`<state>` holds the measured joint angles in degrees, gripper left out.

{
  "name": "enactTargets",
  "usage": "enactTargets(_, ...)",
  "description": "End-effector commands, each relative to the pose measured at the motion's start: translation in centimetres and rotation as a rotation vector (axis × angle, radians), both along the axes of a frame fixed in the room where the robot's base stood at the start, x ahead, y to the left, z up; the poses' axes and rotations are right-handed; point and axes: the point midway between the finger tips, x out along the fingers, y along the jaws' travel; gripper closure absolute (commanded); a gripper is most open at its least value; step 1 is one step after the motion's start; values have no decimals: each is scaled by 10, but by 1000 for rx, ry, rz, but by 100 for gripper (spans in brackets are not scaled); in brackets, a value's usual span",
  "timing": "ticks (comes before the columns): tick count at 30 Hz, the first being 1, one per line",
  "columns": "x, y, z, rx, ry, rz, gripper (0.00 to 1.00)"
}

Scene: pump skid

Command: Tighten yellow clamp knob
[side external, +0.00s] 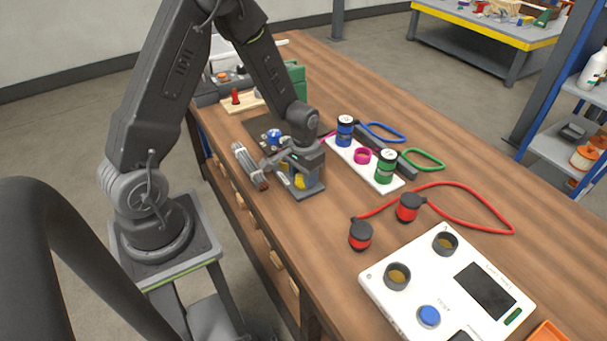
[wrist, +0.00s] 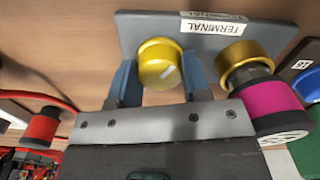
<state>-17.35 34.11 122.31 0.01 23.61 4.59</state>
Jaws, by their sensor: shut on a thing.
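The yellow clamp knob (wrist: 158,60) stands on the grey terminal plate (wrist: 205,38), which carries "TERMINAL" labels. A pale mark shows on its face. My gripper (wrist: 160,72) is shut on the knob, with one blue-grey finger on each side. In the side external view my gripper (side external: 291,160) is low over the plate (side external: 311,190), and part of the yellow knob (side external: 300,181) shows beneath it. Beside the knob in the wrist view is a gold collar (wrist: 243,57) with a magenta plug (wrist: 268,103) at it. I cannot tell how deep the plug sits.
A white rack (side external: 341,158) holds a blue-banded plug (side external: 344,131), a green-banded plug (side external: 385,167) and a magenta ring (side external: 362,156). Two red plugs (side external: 409,208) with a red cable lie nearer the white panel (side external: 385,306).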

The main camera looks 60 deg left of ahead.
Motion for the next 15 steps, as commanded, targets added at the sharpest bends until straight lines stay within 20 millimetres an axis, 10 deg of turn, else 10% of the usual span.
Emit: enactTargets(15,1,0,1,0,-2,-224,80)
